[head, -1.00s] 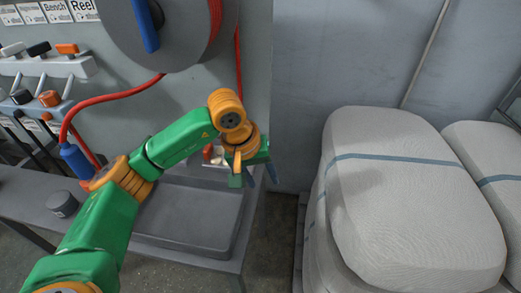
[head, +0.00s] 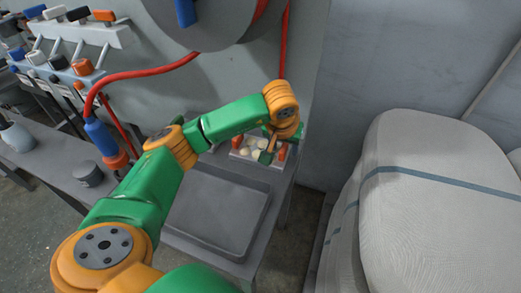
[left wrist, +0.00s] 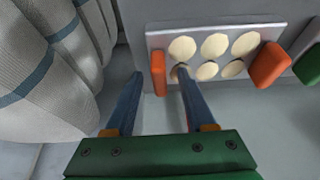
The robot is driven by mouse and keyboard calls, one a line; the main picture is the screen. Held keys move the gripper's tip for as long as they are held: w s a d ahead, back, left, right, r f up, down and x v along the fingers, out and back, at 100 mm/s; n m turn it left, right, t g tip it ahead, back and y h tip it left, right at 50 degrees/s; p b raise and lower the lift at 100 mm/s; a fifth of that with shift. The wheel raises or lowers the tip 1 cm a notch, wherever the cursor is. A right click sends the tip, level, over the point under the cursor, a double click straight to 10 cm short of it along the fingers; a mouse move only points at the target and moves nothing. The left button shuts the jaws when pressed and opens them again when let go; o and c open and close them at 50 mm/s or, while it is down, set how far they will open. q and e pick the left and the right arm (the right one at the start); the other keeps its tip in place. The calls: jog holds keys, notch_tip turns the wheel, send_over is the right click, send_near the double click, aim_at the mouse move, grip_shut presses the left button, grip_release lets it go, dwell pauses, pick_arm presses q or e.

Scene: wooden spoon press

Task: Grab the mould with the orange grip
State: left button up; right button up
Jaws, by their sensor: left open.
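The mould (head: 248,153) is a pale grey plate with several cream oval hollows, at the back right end of the bench. It also shows in the left wrist view (left wrist: 213,77). It has an orange grip (left wrist: 158,73) at its left end and another orange block (left wrist: 270,65) at its right end there. My left gripper (head: 270,149) is at the mould and partly hides it in the head view. Its blue fingers are open in the left wrist view (left wrist: 159,75). The left orange grip appears between the fingertips; contact cannot be told. My right gripper is not in view.
A grey tray (head: 214,212) lies in front of the mould. White strapped sacks (head: 440,200) stand to the right. A red hose (head: 145,72) and a reel (head: 215,30) hang above. A green grip (left wrist: 308,65) shows beyond the right orange block. A grey pot (head: 88,173) stands left.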

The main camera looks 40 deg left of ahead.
pick_arm(q)
jog(key=shift+r, duration=0.1)
grip_shut()
dwell(1.2)
